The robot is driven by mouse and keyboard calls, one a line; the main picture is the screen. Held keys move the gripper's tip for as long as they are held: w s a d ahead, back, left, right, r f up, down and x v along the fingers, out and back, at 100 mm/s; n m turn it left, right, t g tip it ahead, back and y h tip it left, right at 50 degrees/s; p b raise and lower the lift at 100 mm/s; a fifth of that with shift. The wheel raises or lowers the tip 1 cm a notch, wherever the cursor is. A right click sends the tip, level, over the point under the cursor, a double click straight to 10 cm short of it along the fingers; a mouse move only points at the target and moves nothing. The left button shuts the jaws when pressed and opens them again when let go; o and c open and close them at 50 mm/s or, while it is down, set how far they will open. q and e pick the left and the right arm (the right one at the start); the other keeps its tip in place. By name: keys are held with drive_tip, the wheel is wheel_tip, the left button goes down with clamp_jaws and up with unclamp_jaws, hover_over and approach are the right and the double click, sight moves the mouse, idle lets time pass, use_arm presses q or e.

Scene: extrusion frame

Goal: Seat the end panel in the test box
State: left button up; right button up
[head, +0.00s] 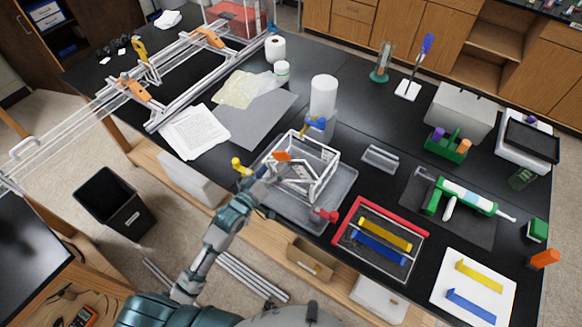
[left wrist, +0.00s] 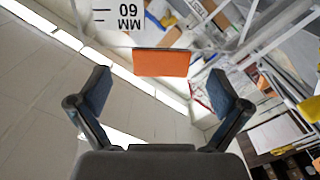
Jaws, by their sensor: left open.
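The test box (head: 325,182), an open white-edged frame, stands on a grey tray (head: 350,180) at the middle of the bench in the head view. An orange tab (head: 281,156), which looks like the end panel's grip, shows at its left side. In the left wrist view the orange tab (left wrist: 160,63) is ahead, between my left gripper's fingers (left wrist: 160,90), with clear space on both sides. A white label reading 60 MM (left wrist: 125,12) shows beyond it. My left gripper (head: 276,168) is open and empty, at the box's near left. The panel's seating cannot be made out. My right gripper is out of view.
Yellow (head: 240,165), blue (head: 318,122) and red (head: 325,215) clamp-like parts surround the box. A white cylinder (head: 323,95) stands behind. A red-rimmed tray (head: 345,235) with yellow and blue bars lies to the right. Papers (head: 194,131) lie left.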

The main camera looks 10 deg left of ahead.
sight(281, 158)
use_arm(q)
drive_tip(key=p+x, duration=0.1)
drive_tip(key=x, duration=0.3)
drive_tip(key=shift+w+a+r, duration=0.1)
drive_tip(key=shift+w, duration=0.65)
drive_tip(key=shift+s, duration=0.15)
drive_tip(key=c, duration=1.5)
